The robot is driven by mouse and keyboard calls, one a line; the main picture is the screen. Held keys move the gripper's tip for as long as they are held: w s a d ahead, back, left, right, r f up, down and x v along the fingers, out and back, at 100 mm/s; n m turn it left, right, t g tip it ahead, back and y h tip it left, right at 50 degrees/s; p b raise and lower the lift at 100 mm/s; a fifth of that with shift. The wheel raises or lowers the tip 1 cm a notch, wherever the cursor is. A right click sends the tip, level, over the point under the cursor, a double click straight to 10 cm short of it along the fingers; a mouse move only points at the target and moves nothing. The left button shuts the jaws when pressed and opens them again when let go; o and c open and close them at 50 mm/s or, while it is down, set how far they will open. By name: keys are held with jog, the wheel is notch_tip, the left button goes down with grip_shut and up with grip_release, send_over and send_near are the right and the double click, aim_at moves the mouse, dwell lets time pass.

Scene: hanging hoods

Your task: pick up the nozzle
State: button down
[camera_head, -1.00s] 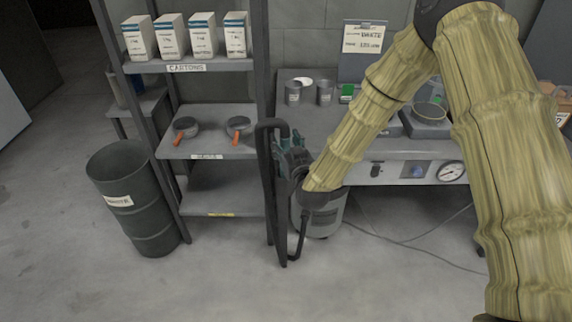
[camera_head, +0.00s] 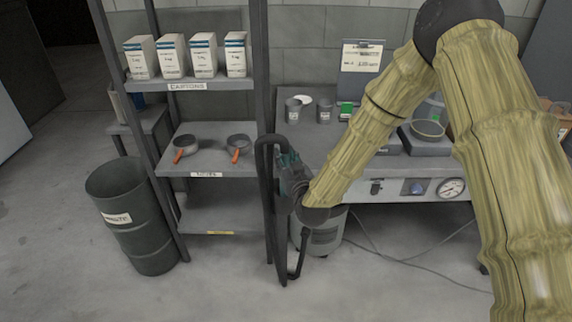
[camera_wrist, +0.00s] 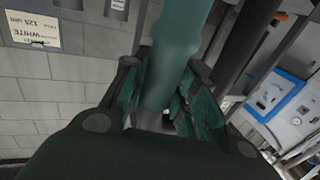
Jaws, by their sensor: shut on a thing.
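My gripper (camera_head: 288,172) is at the end of my arm, beside the right post of the shelf rack. The nozzle is a teal tube (camera_wrist: 178,45) in the wrist view, running up between the green fingers of my gripper (camera_wrist: 165,105). The fingers are shut on it from both sides. In the head view the nozzle is mostly hidden by my gripper. A dark hose (camera_head: 265,210) loops over and down beside it to near the floor. A grey canister (camera_head: 325,235) stands on the floor just below my gripper.
The shelf rack (camera_head: 262,60) holds cartons above and two sieves with orange handles (camera_head: 238,142) on the middle shelf. A dark waste bin (camera_head: 138,225) stands at left. The bench (camera_head: 310,155) with cups is behind my arm. Cables (camera_head: 400,255) lie on the floor.

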notch_tip(320, 180, up, 27)
jog(key=p, duration=0.4)
dwell(1.6)
